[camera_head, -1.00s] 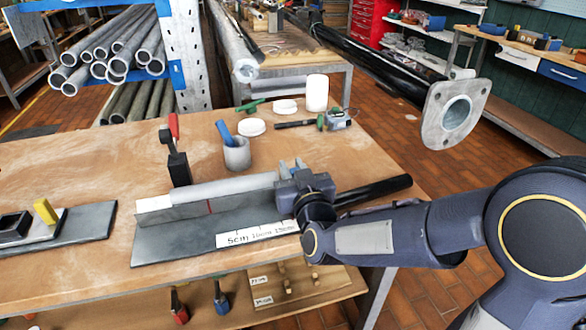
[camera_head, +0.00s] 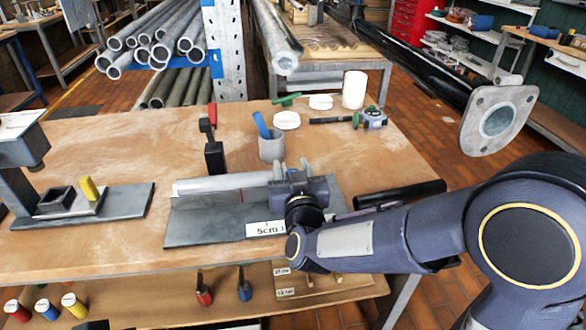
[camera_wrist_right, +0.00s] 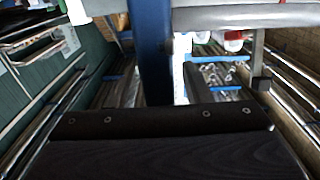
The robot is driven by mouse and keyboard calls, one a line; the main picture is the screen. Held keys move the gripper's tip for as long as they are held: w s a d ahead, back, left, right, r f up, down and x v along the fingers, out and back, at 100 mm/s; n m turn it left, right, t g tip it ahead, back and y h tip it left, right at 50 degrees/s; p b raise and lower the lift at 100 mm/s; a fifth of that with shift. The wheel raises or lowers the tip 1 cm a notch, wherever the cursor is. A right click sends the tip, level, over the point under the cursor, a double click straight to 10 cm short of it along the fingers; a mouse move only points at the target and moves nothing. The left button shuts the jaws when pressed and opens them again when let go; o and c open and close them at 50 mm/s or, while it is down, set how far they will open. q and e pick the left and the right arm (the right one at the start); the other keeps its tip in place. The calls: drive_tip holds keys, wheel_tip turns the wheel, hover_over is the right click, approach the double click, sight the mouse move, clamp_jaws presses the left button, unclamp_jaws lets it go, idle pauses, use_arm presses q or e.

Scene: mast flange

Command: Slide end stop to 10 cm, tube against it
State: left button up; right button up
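A grey measuring jig (camera_head: 205,228) lies on the bench, with a raised fence, a red line and a white scale strip (camera_head: 262,229). Only the 5 cm mark is readable; the rest is behind my right arm. A light grey tube (camera_head: 220,184) lies along the fence, its right end close to my right gripper (camera_head: 292,172). The gripper is right of the red line on the jig. The wrist view does not clearly show the fingers. My left gripper is out of view.
A black tube (camera_head: 405,194) lies behind my right forearm. A red-handled clamp (camera_head: 213,150) and a grey cup (camera_head: 271,147) stand behind the jig. A stand with a yellow piece (camera_head: 90,189) is at left. A flanged mast (camera_head: 497,121) overhangs at right.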

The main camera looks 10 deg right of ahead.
drive_tip(key=s, duration=0.8)
drive_tip(key=shift+d, duration=0.15)
drive_tip(key=shift+w, duration=0.1)
drive_tip(key=s+d+r+g+y+p, duration=0.4)
drive_tip(key=s+d+g+y+p, duration=0.1)
drive_tip(key=d+g+p, duration=0.15)
drive_tip(key=s+d+m+g+h+p, duration=0.1)
drive_tip(key=s+d+g+p, duration=0.1)
drive_tip(key=s, duration=0.6)
drive_tip(key=s+d+f+m+g+p, duration=0.1)
drive_tip(key=s+d+g, duration=0.3)
drive_tip(key=s, duration=0.4)
drive_tip(key=shift+s+d+f+h+p, duration=0.15)
drive_tip(key=shift+s+d+h+p, duration=0.2)
drive_tip(key=shift+p, duration=0.45)
